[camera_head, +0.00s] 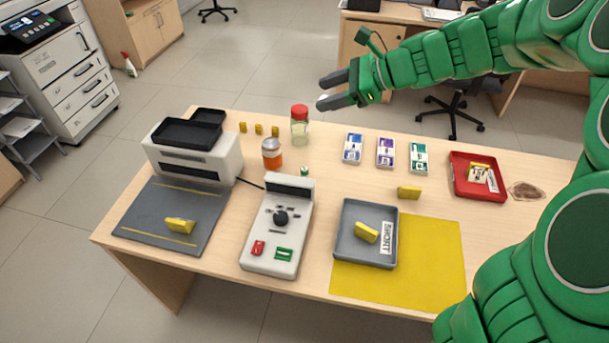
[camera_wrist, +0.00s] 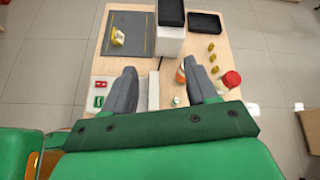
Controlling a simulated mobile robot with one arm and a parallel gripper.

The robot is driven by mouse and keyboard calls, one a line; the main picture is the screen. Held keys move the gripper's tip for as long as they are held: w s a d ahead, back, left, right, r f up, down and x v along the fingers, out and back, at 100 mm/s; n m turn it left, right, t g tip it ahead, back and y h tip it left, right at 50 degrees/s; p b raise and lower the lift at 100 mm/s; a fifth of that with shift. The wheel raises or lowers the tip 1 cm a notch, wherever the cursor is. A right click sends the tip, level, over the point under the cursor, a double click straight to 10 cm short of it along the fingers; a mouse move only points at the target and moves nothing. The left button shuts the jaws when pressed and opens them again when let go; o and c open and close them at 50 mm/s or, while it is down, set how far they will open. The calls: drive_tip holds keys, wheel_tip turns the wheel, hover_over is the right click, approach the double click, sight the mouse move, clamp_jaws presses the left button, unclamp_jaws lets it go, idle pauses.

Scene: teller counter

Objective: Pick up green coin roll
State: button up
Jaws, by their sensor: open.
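The green coin roll (camera_head: 305,171) is a tiny green and whitish cylinder. It stands on the wooden counter just behind the grey machine and to the right of the orange jar. In the wrist view the coin roll (camera_wrist: 176,101) shows small between the two fingers, near the lower edge of the jaws. My gripper (camera_head: 330,91) is open and empty, held in the air over the back edge of the counter. In the wrist view my gripper (camera_wrist: 165,88) has its dark fingers spread well apart. Nothing touches the coin roll.
Near the roll stand an orange jar (camera_head: 272,154), a red-lidded jar (camera_head: 299,127) and a grey machine (camera_head: 272,240). A grey tray (camera_head: 346,249) and a red tray (camera_head: 462,188) lie further right.

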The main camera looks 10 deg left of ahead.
drive_tip(key=w+f+m+t+y, duration=0.2)
drive_tip(key=w+m, duration=0.3)
drive_tip(key=w, duration=0.4)
approach(305, 174)
drive_tip(key=w+a+f, duration=0.2)
drive_tip(key=shift+w+f+h, duration=0.1)
drive_tip(key=shift+f+h, duration=0.2)
drive_tip(key=shift+x, duration=1.35)
drive_tip(key=a, duration=0.4)
drive_tip(key=shift+f, duration=0.25)
drive_tip(key=shift+w+a+f, duration=0.15)
drive_tip(key=shift+a+f, duration=0.1)
drive_tip(key=shift+a, duration=0.4)
clamp_jaws()
